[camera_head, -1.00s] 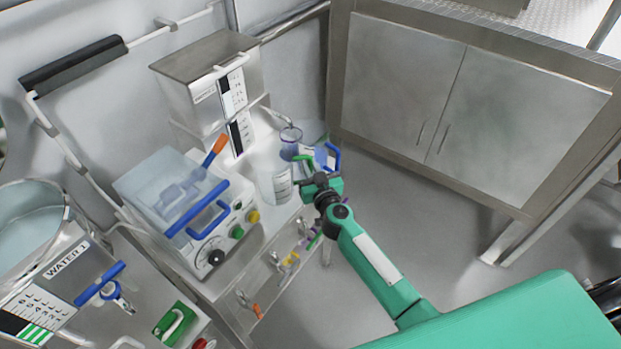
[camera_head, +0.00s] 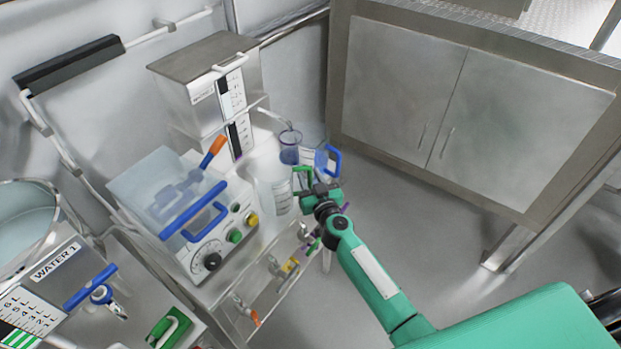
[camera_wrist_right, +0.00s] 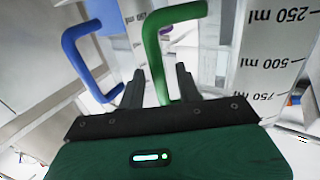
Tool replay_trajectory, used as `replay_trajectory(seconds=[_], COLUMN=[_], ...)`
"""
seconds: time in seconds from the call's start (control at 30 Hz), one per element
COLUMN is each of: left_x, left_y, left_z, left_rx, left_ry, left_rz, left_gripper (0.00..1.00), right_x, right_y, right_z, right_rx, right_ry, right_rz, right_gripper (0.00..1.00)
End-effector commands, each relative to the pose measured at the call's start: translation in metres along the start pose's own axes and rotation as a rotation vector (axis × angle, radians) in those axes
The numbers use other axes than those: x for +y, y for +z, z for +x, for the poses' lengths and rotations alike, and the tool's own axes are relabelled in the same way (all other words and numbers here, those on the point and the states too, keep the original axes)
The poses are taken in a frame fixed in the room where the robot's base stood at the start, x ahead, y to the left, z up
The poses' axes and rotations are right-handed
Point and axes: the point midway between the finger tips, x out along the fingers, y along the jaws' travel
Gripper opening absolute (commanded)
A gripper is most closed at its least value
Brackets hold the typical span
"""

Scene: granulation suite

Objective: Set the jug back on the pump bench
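In the head view a clear graduated jug (camera_head: 273,190) with a green handle (camera_head: 303,172) is at the right end of the pump bench (camera_head: 240,318), beside the white pump (camera_head: 207,243). Its base is hard to make out. My right gripper (camera_head: 318,188) is at this handle. In the right wrist view the green handle (camera_wrist_right: 153,50) runs down between my two parted fingers (camera_wrist_right: 161,85), which do not look clamped on it. The graduated wall of the jug (camera_wrist_right: 268,60) fills the right side there. My left gripper is out of view.
A purple-tinted beaker (camera_head: 290,147) stands under the spout behind the jug. A blue handle (camera_head: 334,160) is just right of it and also shows in the wrist view (camera_wrist_right: 80,50). Valves (camera_head: 290,265) line the bench front. A steel cabinet (camera_head: 440,110) stands right; floor between is clear.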

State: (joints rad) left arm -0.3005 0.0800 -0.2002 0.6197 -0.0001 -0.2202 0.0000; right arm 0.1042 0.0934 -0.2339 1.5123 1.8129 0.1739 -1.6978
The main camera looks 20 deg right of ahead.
Motion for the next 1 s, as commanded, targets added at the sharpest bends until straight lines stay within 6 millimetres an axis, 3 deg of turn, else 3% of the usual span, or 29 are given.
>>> replay_trajectory(seconds=[0.17, 0.7, 1.0], left_x=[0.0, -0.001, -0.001], left_y=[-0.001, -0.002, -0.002], left_z=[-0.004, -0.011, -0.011], left_rx=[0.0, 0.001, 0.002], left_ry=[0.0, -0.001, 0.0], left_rz=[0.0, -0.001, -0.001], left_gripper=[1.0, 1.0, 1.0], right_x=[0.0, 0.0, 0.0], right_y=[-0.006, -0.003, -0.003], right_z=[0.0, -0.096, -0.119], right_rx=[0.001, -0.002, 0.0], right_ry=[0.0, -0.001, 0.0], right_rz=[0.001, 0.0, 0.0], right_gripper=[0.34, 0.34, 0.34])
